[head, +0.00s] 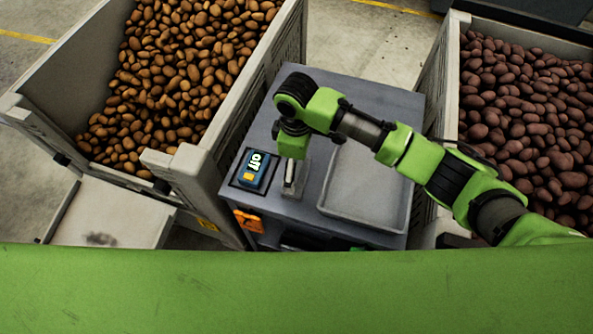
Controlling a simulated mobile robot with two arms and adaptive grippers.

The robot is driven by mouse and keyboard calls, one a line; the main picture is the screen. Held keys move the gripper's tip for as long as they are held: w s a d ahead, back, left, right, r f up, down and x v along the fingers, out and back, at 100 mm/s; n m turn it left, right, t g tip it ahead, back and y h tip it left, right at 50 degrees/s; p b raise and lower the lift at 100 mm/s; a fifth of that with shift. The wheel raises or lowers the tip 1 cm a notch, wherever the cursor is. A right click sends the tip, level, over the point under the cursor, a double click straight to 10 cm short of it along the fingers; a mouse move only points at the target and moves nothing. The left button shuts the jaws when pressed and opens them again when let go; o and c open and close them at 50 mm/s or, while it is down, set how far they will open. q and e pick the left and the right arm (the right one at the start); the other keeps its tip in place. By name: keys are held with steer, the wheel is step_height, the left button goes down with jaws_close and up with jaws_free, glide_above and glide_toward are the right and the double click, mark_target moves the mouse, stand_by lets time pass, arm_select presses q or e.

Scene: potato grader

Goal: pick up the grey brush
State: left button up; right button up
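I cannot make out the grey brush for certain. My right arm comes in from the right over a grey cabinet (355,88), and its wrist bends down towards the cabinet top. My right gripper (291,180) is at the lower end of that wrist, by a small light grey piece on the cabinet top. Its fingers are too small and too covered by the wrist to show whether they are open or hold anything. My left gripper is not in view.
A shallow grey tray (365,190) lies on the cabinet top, right of the wrist. A blue device with a display (253,170) sits at the left. Potato crates stand left (228,125) and right (437,98). An orange item (248,221) is on the cabinet's front.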

steer(key=shift+f, duration=0.95)
steer(key=c, duration=1.3)
steer(key=shift+r, duration=0.1)
steer(key=shift+w+r, duration=0.1)
steer(key=shift+r, duration=0.4)
steer(key=s+a+r+b, duration=0.1)
steer(key=s+a+r, duration=0.1)
steer(key=a+r, duration=0.2)
steer(key=s+a+r+b, duration=0.2)
steer(key=s+a+r, duration=0.1)
steer(key=a+r, duration=0.1)
steer(key=s+a+r+b, duration=0.1)
steer(key=s+a+r, duration=0.1)
steer(key=a+r, duration=0.2)
steer(key=shift+s, duration=0.35)
